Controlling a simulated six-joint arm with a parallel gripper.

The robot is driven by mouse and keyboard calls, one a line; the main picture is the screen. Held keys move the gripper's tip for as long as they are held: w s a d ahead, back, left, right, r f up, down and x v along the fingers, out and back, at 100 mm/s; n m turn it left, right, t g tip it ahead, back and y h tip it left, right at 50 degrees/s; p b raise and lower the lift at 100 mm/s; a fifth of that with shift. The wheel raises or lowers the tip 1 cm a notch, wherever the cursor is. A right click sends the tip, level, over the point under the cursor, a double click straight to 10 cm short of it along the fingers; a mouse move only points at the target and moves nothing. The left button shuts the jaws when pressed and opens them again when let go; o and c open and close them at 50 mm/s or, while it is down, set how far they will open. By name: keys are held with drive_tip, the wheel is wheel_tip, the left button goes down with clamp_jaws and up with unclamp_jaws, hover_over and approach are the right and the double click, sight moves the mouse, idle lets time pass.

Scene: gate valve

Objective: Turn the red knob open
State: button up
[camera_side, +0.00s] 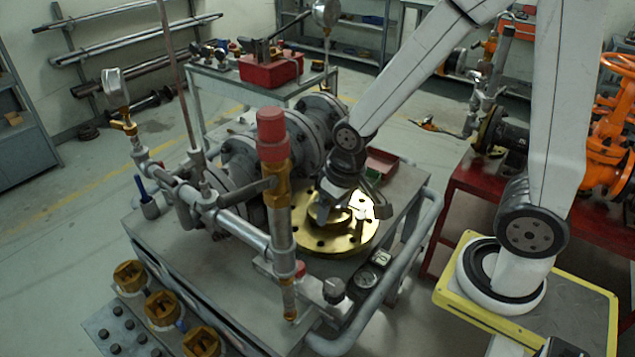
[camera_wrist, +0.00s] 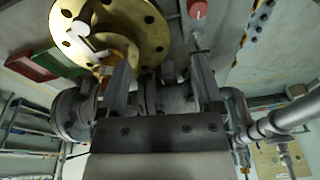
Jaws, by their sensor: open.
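A red cylindrical knob (camera_side: 271,136) stands upright on a brass fitting (camera_side: 277,185) at the front of the cart in the side view. A smaller red piece (camera_side: 300,268) shows low behind the same pipe. The wrist view has a red rounded piece (camera_wrist: 197,9) at the top edge; I cannot tell which of the two it is. My gripper (camera_side: 350,207) is over the brass flange (camera_side: 345,242), right of and behind the tall red knob. In the wrist view its two fingers (camera_wrist: 163,72) are spread apart with nothing clearly held between them.
Grey flanged pipework (camera_side: 298,135) stands behind the knob. A grey horizontal pipe (camera_side: 240,232) crosses the cart's front. A gauge (camera_side: 381,257) lies near the right edge, beside the cart's tubular rail (camera_side: 413,240). Brass fittings (camera_side: 163,308) stand front left.

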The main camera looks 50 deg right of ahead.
sight(298, 271)
drive_tip(key=w+a+f+m, duration=0.1)
drive_tip(key=a+f, duration=0.1)
drive_tip(key=w+a+f+m+g, duration=0.1)
drive_tip(key=w+a+f, duration=0.1)
drive_tip(key=w+a+f+m+g, duration=0.1)
drive_tip(key=a+f+m, duration=0.1)
drive_tip(key=f, duration=0.1)
drive_tip(key=shift+w+a, duration=0.1)
drive_tip(key=shift+w, duration=0.3)
drive_tip(key=shift+f, duration=0.15)
drive_tip(key=shift+f, duration=3.8)
clamp_jaws()
